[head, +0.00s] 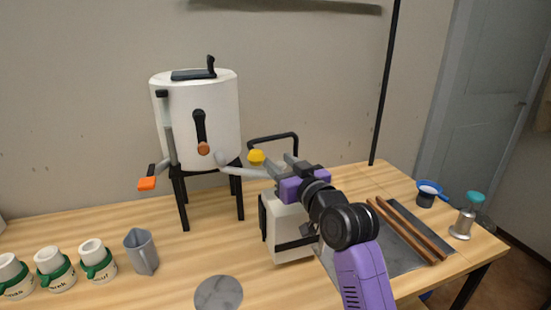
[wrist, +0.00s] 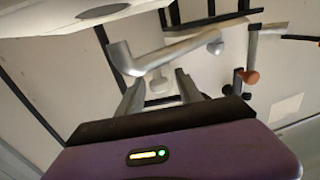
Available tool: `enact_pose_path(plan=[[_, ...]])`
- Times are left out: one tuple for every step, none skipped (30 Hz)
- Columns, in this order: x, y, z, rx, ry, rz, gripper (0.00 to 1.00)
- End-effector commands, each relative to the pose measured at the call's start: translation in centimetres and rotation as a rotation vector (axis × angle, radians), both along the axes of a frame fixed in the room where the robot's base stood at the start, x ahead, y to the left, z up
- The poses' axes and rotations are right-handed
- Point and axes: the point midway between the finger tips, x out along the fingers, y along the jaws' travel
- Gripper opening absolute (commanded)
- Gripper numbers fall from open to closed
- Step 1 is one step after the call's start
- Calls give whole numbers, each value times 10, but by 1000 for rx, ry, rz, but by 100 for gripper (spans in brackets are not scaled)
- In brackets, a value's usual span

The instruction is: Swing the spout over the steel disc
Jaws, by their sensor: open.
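The white tank (head: 197,120) stands on a black stand at the back of the table. Its pale grey spout (head: 240,171) reaches from the tank's lower front to the right, toward my gripper. The steel disc (head: 218,293) lies flat at the table's front, left of my gripper and clear of the spout. My gripper (head: 279,164) is open close to the spout's outer end. In the wrist view the spout (wrist: 175,54) crosses just ahead of the open fingers (wrist: 160,90). I cannot tell whether they touch it. My gripper hides part of the area around the spout's end.
A yellow knob (head: 257,157) shows beside the spout. An orange-ended lever (head: 147,184) is at the tank's left. A white box (head: 289,228) stands below my gripper. A grey jug (head: 141,252) and green-banded mugs (head: 97,261) stand left. A tray (head: 407,262) with brown rods (head: 408,232) lies right.

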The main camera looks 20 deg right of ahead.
Motion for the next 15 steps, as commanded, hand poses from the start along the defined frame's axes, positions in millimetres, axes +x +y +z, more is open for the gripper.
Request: enact_pose_path(plan=[[7,2,1,0,0,1,42],[11,2,1,0,-1,1,42],[15,3,1,0,0,1,42],[17,3,0,0,1,1,42],[20,3,0,0,0,0,42],[22,4,0,0,0,0,42],[23,4,0,0,-1,0,42],[25,4,0,0,-1,0,42],[25,4,0,0,-1,0,42],[26,4,0,0,-2,0,42],[26,4,0,0,-2,0,42],[26,4,0,0,-2,0,42],[26,4,0,0,-2,0,42],[26,4,0,0,-2,0,42],[26,4,0,0,-2,0,42]])
